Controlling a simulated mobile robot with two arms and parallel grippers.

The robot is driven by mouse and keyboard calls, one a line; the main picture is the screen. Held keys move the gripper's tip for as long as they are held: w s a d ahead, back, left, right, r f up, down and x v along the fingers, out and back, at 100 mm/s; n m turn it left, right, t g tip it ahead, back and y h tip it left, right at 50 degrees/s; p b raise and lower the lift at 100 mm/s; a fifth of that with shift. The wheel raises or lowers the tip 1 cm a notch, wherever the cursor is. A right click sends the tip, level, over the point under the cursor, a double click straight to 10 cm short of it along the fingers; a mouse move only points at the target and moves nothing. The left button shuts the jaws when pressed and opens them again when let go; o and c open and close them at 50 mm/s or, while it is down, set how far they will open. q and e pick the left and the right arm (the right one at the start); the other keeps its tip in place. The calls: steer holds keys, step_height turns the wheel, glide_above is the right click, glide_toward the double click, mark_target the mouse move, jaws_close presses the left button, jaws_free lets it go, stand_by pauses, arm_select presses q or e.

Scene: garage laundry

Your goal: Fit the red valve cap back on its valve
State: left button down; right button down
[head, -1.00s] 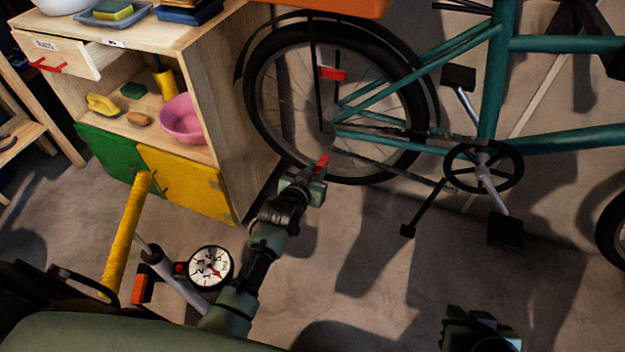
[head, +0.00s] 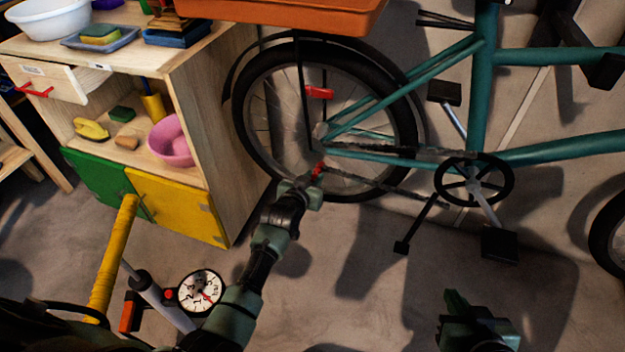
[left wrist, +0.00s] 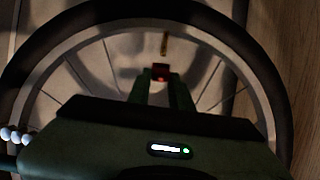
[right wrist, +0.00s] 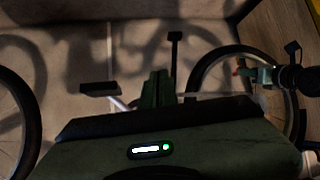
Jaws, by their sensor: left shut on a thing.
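My left gripper (head: 314,180) is shut on the red valve cap (head: 318,169), in front of the lower rear wheel (head: 247,140) of the teal bicycle. In the left wrist view the red cap (left wrist: 160,72) sits between the two fingertips. A small brass-coloured stub, apparently the valve (left wrist: 164,43), shows just beyond the cap, inside the rim. A small gap shows between them in the picture; their true distance I cannot tell. My right gripper (head: 456,303) is empty, away from the wheel, at the lower right; its fingers (right wrist: 158,88) look closed together.
A red reflector (head: 320,93) is on the wheel's far side. The crank and pedals (head: 474,187) are to the right of the wheel. A wooden cabinet (head: 215,120) stands to the left. A pump with a gauge (head: 201,291) stands at the lower left. Bare floor lies in front of the bicycle.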

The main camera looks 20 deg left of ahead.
arm_select(q)
steer(key=shift+f, duration=0.15)
arm_select(e)
steer(key=shift+w+r, duration=0.15)
arm_select(q)
steer(key=shift+f+b, duration=0.3)
arm_select(e)
steer(key=shift+w+a+r+t, duration=0.45)
steer(key=shift+w+r+t, duration=0.2)
steer(key=shift+r+t, duration=0.1)
arm_select(q)
steer(key=shift+f, duration=0.3)
steer(key=shift+f+b, duration=0.65)
steer(key=shift+f, duration=0.05)
arm_select(e)
steer(key=w+a+r+t+y, duration=0.1)
steer(key=w+r+t, duration=0.2)
steer(key=r, duration=0.2)
steer(key=shift+a+r+y, duration=0.2)
steer(key=shift+r+y, duration=0.1)
steer(key=shift+r, duration=0.1)
steer(key=shift+r+t, duration=0.2)
steer(key=shift+t, duration=0.15)
stand_by(0.3)
arm_select(q)
steer(key=c, duration=1.2)
jaws_free()
